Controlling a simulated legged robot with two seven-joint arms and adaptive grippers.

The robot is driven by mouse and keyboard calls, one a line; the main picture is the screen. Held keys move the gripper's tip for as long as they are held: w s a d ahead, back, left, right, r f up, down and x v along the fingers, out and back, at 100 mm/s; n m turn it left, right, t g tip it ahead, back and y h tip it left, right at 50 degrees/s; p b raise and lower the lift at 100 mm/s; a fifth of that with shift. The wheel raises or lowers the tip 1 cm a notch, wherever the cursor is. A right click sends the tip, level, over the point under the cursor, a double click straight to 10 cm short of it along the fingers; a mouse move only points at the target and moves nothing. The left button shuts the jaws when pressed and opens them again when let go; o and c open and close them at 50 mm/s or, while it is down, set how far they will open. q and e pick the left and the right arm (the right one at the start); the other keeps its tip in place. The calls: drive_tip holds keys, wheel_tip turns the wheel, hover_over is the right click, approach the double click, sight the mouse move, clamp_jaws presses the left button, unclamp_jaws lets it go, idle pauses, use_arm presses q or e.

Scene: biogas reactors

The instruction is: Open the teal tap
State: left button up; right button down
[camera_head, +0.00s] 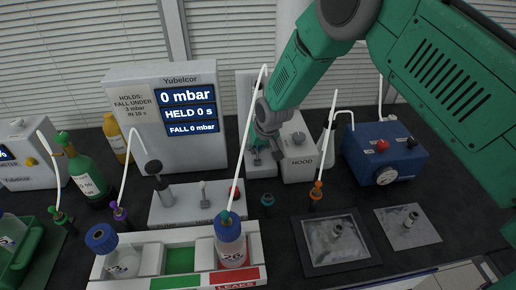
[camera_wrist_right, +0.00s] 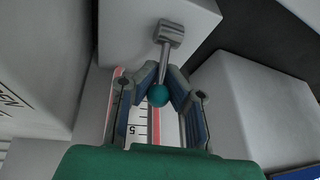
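The teal tap is a grey lever ending in a teal ball (camera_wrist_right: 158,95), fixed to a pale block in the right wrist view. My right gripper (camera_wrist_right: 162,76) has its fingertips drawn in close on both sides of the lever, with the ball between the fingers. In the head view my right gripper (camera_head: 266,132) reaches down in front of a white stand and hides most of the tap. My left gripper is not in view.
A white Yubelcor display (camera_head: 165,110) reading 0 mbar stands left of my gripper. A white HOOD unit (camera_head: 298,150) and a blue box (camera_head: 385,152) stand to the right. A capped bottle (camera_head: 230,240) with a white tube is in front.

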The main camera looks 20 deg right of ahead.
drive_tip(key=shift+a, duration=0.1)
drive_tip(key=shift+s+a+r+t, duration=0.1)
drive_tip(key=shift+r+t, duration=0.05)
drive_tip(key=shift+t, duration=0.25)
drive_tip(key=shift+s+t+h+b, duration=0.35)
drive_tip(key=shift+t+b, duration=0.3)
drive_tip(key=shift+t, duration=0.25)
drive_tip(key=t+b, duration=0.1)
drive_tip(key=s+t+b, duration=0.1)
drive_tip(key=shift+a+n+t+h, duration=0.15)
drive_tip(key=shift+n+t+h, duration=0.15)
drive_tip(key=shift+h, duration=0.05)
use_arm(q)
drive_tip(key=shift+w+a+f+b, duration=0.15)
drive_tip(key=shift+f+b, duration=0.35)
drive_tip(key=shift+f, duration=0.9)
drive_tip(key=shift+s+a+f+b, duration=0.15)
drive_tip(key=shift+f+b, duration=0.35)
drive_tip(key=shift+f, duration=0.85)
use_arm(e)
drive_tip(key=shift+s+r+t, duration=0.15)
drive_tip(key=shift+s+t, duration=0.1)
drive_tip(key=shift+t, duration=0.55)
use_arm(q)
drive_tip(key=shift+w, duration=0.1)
